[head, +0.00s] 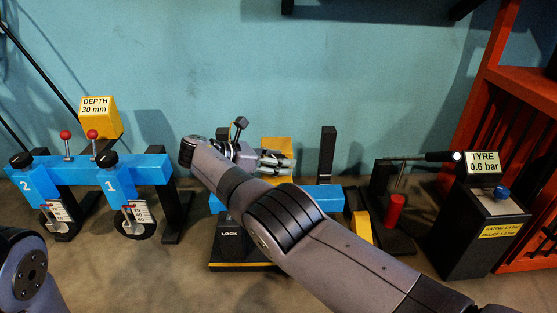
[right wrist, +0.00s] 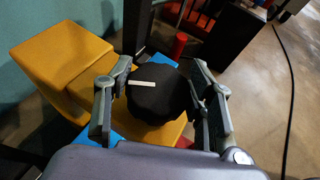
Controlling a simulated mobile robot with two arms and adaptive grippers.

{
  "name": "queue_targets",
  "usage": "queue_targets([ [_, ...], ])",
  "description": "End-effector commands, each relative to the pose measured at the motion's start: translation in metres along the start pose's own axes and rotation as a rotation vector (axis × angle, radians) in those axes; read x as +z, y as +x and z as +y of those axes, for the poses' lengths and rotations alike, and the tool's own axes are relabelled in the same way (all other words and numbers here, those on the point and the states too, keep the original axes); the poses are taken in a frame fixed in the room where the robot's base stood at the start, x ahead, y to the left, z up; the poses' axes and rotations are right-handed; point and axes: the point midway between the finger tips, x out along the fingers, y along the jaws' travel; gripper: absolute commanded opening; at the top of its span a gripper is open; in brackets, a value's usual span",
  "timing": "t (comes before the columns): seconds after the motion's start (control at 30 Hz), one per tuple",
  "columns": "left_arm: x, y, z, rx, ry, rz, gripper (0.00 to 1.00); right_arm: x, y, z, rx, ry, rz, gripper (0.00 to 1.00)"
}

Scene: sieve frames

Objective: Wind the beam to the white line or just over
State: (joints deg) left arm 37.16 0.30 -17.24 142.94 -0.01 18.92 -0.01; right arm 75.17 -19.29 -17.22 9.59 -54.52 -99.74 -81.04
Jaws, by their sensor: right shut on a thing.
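A blue beam (head: 322,197) with a yellow block behind it is at the centre of the head view, partly hidden by my right arm. My right gripper (head: 276,160) is above the beam's left part. In the right wrist view its two fingers (right wrist: 160,92) are on either side of a round black knob (right wrist: 156,100) and shut on it. The knob has a short white line (right wrist: 142,84) on its top, pointing left in that view. Whether this is the task's white line I cannot tell. My left gripper is out of view.
A black base marked LOCK (head: 230,242) stands below. To the left is another blue beam (head: 140,170) with two numbered dial wheels and a DEPTH 30 mm sign (head: 96,106). To the right are a red cylinder (head: 394,212) and a TYRE 0.6 bar box (head: 483,230).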

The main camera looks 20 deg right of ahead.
Motion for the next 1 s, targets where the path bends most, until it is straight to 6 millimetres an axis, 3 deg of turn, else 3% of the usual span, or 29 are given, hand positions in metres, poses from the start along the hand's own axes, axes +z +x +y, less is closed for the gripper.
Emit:
queue_targets([
  [0.33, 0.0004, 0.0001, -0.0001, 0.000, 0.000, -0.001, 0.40, 0.0045, -0.0060, 0.0050, 0.022, 0.011, -0.002, 0.22],
  [0.37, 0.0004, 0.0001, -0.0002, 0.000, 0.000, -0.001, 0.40, 0.0045, -0.0061, 0.0050, 0.022, 0.011, -0.002, 0.51],
  [0.63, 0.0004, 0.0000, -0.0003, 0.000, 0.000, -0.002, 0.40, 0.0028, -0.0041, 0.0034, 0.016, 0.007, -0.001, 0.69],
  [1.0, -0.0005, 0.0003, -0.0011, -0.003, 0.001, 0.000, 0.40, 0.0020, -0.0022, 0.0021, 0.009, 0.003, 0.001, 0.70],
])
